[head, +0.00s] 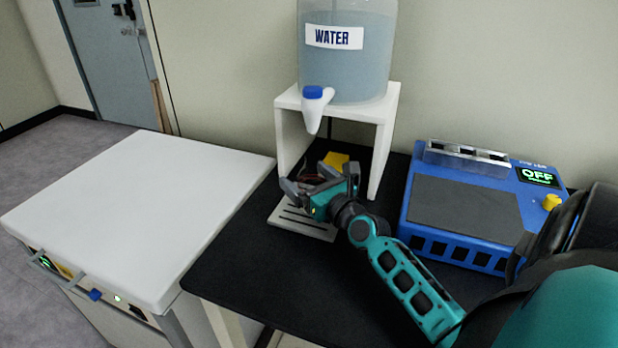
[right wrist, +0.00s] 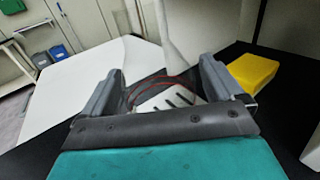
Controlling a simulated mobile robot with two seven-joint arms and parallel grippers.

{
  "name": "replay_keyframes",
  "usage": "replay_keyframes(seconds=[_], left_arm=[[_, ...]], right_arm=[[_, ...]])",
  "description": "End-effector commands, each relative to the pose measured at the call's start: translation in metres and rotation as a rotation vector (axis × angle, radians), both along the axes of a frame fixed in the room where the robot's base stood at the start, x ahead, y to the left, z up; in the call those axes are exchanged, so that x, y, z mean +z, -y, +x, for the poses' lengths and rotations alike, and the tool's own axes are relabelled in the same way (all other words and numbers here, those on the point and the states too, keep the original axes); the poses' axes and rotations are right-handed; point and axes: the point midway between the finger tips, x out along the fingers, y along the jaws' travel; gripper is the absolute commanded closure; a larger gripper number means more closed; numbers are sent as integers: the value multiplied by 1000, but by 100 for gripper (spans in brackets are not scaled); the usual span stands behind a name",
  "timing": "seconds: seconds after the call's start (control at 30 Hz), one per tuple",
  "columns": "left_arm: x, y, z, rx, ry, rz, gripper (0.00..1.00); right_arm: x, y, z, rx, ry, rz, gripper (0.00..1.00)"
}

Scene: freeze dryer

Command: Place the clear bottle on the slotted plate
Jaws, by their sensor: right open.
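The slotted plate (head: 318,231) is pale with dark slots and lies on the black table under the dispenser's spout. It also shows in the right wrist view (right wrist: 172,98). Thin red curved lines with a see-through body, apparently the clear bottle (right wrist: 150,86), show between the fingers of my right gripper (right wrist: 163,82), over the plate. The bottle is hard to make out; its base and exact contact with the plate are hidden. In the head view my right gripper (head: 306,181) is low over the plate, with its fingers apart. My left gripper is out of view.
A water dispenser (head: 347,65) with a blue-capped spout stands on a white stand (head: 388,120). A yellow block (head: 335,160) lies beneath it. A blue device (head: 460,208) reading OFF stands at right. A white-topped cabinet (head: 140,205) at left is clear.

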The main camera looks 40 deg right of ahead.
Motion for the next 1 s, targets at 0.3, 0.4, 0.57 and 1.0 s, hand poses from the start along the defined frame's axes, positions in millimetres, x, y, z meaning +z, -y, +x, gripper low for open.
replay_keyframes(seconds=[0.3,0.4,0.57,1.0], left_arm=[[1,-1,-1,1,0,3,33],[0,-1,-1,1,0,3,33],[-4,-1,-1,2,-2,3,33],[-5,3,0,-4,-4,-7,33]], right_arm=[[2,-3,-26,1,-3,1,6],[1,-5,-44,1,-3,0,6],[0,-9,-73,2,-3,-2,6],[2,-14,-118,2,0,-1,6]])
